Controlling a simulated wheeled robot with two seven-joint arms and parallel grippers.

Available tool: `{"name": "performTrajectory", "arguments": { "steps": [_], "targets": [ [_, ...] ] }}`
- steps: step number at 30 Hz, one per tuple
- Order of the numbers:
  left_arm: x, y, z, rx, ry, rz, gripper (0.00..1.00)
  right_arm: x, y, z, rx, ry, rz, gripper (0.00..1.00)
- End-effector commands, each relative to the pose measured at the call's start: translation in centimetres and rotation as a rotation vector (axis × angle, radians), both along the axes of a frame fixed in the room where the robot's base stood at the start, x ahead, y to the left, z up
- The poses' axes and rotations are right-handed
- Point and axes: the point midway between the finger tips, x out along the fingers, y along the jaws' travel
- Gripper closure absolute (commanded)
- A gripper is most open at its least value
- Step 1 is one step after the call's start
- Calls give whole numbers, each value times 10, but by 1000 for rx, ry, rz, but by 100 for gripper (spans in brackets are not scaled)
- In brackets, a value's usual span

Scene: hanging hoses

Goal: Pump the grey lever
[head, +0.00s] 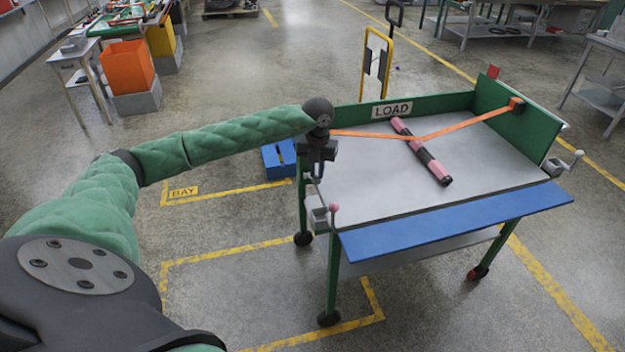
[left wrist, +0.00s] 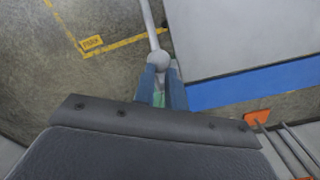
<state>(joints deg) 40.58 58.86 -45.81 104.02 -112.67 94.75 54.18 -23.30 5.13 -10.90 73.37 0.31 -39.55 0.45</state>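My left gripper (head: 316,177) is at the cart's left front corner, pointing down over the grey lever (head: 318,192). The lever's thin rod rises from a grey box (head: 319,220) on the cart's left side. In the left wrist view, the grey lever's round knob (left wrist: 158,60) sits at the tips of my left gripper (left wrist: 161,72). The blue-grey fingers are close together, one on each side of the knob, and look shut on it. In the head view the gripper mostly hides the knob. My right gripper is in neither view.
A lever with a pink knob (head: 333,208) stands close beside the grey one. The cart (head: 480,165) carries a pink and black roll (head: 422,151) under an orange strap (head: 470,124). Another crank (head: 575,155) is on its right side. A blue box (head: 279,160) lies behind my gripper.

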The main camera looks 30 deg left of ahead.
Motion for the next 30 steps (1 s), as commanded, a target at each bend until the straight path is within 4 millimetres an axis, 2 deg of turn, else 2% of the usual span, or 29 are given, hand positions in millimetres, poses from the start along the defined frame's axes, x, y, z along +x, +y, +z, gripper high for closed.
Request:
{"name": "performTrajectory", "arguments": {
  "steps": [12, 30],
  "targets": [
    [-5, -6, -25, 0, 0, 0, 87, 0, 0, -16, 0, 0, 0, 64],
    [-7, -8, -33, 0, 0, 0, 87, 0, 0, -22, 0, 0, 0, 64]
  ]
}}
